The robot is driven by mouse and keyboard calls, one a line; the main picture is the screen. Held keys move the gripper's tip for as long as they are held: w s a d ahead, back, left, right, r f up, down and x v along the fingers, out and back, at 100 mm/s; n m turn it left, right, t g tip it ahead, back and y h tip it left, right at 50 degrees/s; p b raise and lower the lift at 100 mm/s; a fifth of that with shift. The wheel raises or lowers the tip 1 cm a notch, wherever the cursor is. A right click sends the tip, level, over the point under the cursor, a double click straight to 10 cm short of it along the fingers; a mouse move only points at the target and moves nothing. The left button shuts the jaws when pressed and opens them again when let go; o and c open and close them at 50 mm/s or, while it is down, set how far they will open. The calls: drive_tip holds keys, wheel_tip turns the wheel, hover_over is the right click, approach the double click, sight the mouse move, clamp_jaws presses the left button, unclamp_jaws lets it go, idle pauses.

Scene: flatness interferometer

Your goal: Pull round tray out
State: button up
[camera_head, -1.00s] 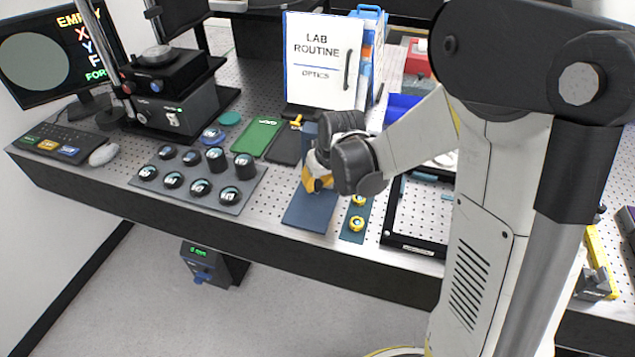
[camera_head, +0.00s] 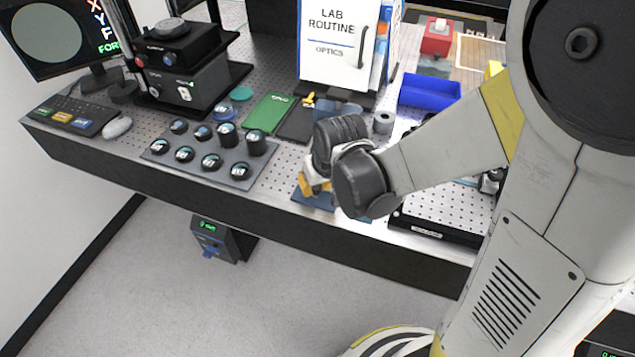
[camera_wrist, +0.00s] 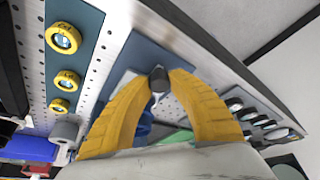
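The round tray is not clear to me. A round grey disc (camera_head: 172,27) tops the black instrument at the back left, but I cannot tell whether it is the tray. My gripper (camera_head: 311,187) is low over the bench's front part, above a dark blue mat, far right of that instrument. In the wrist view my gripper (camera_wrist: 158,78) has two yellow fingers bending inward to a small dark piece at the tips. Whether that piece is gripped or part of the fingertips I cannot tell. My wrist hides part of the mat.
A grey holder (camera_head: 199,171) with several black round pieces lies left of my gripper. A green mat (camera_head: 268,113), a teal disc (camera_head: 241,93), a white lab binder (camera_head: 331,45) and a blue bin (camera_head: 429,92) stand behind. Yellow rings (camera_wrist: 63,38) show in the wrist view.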

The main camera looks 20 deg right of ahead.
drive_tip(key=o, duration=0.4)
drive_tip(key=shift+r, duration=0.1)
drive_tip(key=v, duration=1.1)
drive_tip(key=shift+s+d+r, duration=0.1)
drive_tip(key=shift+s+r, duration=0.1)
drive_tip(key=shift+r, duration=0.15)
drive_tip(key=shift+s+d+r+m+t+h, duration=0.1)
drive_tip(key=shift+s+d+r+m+t, duration=0.35)
drive_tip(key=shift+s, duration=0.95)
drive_tip(key=shift+s+d+r+m+t+h, duration=0.15)
drive_tip(key=shift+s+d+r+t, duration=0.35)
drive_tip(key=shift+s+d, duration=0.7)
drive_tip(key=shift+s+d+r+m+t+h, duration=0.1)
drive_tip(key=shift+s+d+r+m+t, duration=0.3)
drive_tip(key=shift+s, duration=1.2)
